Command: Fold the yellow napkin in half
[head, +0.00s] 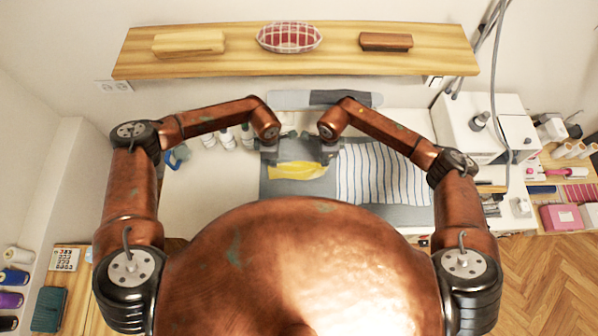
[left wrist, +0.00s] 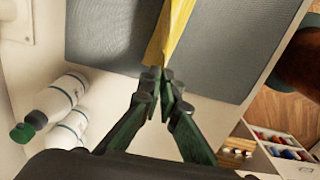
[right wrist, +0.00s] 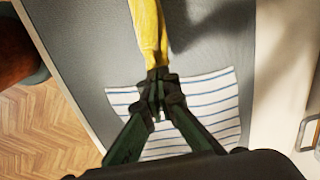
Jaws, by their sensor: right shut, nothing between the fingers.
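The yellow napkin (head: 298,170) lies on the grey mat (head: 285,187), seen as a narrow, creased strip. My left gripper (head: 269,155) is at its left end; in the left wrist view the napkin (left wrist: 172,30) runs up to the closed fingertips (left wrist: 160,78), which look shut on its edge. My right gripper (head: 327,157) is at its right end. In the right wrist view its fingers (right wrist: 157,82) are shut with nothing between them, and the napkin (right wrist: 149,30) reaches the fingertips. My fingers hide the napkin's ends.
A blue-striped cloth (head: 385,172) lies right of the napkin. A wooden shelf (head: 220,66) hangs on the wall behind.

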